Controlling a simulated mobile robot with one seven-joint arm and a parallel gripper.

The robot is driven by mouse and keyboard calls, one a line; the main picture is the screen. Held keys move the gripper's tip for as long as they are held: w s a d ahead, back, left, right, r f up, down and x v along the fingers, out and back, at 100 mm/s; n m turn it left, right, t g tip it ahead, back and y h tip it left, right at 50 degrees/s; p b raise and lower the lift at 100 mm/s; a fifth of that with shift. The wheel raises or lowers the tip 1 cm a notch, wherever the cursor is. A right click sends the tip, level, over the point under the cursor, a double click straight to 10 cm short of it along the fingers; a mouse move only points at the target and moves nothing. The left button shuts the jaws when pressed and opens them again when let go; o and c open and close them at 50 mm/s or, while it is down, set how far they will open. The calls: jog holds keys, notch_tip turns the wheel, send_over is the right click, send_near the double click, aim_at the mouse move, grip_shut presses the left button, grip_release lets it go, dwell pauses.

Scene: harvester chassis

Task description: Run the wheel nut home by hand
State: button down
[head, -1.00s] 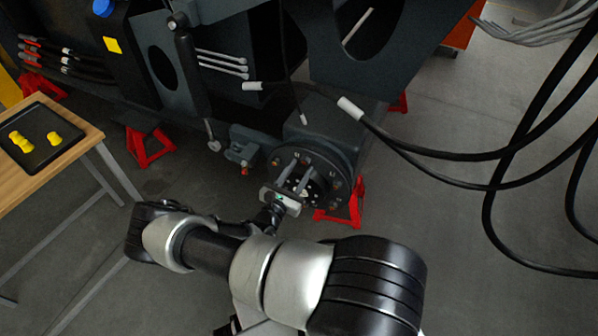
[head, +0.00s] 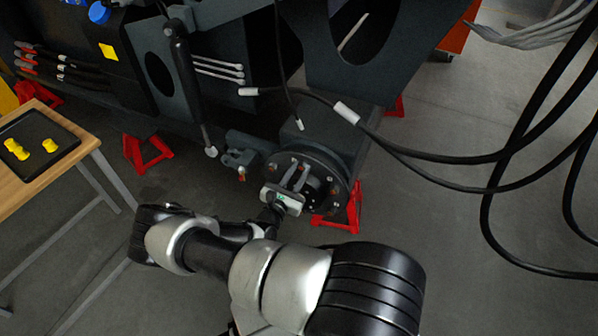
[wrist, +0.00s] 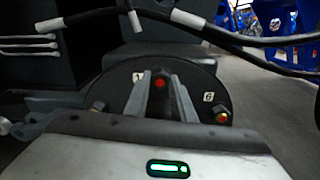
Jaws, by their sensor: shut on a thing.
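The dark round wheel hub (head: 338,171) sits low on the chassis, and its face also shows in the wrist view (wrist: 205,82). My gripper (head: 299,171) reaches to the hub's face. In the wrist view its two fingers (wrist: 161,96) are close together around one stud position near the top of the hub. A red-tipped stud (wrist: 160,83) shows between them. The gripper is shut on the wheel nut there, which the fingers mostly hide. Other nuts sit on studs at the left (wrist: 98,106) and at the right (wrist: 222,115), next to a label reading 6.
Black hoses (head: 430,152) with white sleeves hang above and right of the hub. Red stands (head: 352,208) are under the chassis. A wooden table (head: 88,137) with a black tray (head: 62,136) of yellow pieces stands at left.

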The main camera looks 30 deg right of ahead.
jog(key=shift+r+m+p, duration=0.25)
jog(key=shift+m+p, duration=0.5)
jog(key=shift+m, duration=0.25)
jog(key=m+p, duration=0.2)
jog(key=m, duration=0.3)
jog(key=shift+m+p, duration=0.3)
jog(key=shift+p, duration=0.1)
jog(key=m+p, duration=0.2)
jog(key=m, duration=0.1)
jog(key=shift+m, duration=0.4)
jog(key=m+p, duration=0.1)
jog(key=m, duration=0.3)
jog(key=shift+p, duration=0.4)
jog(key=m+p, duration=0.1)
jog(key=m, duration=0.2)
jog(key=shift+w+d+f+m, duration=0.1)
jog(key=shift+m, duration=0.2)
jog(key=shift+f+m, duration=0.2)
jog(key=shift+m, duration=1.6)
jog(key=c, duration=1.4)
grip_release()
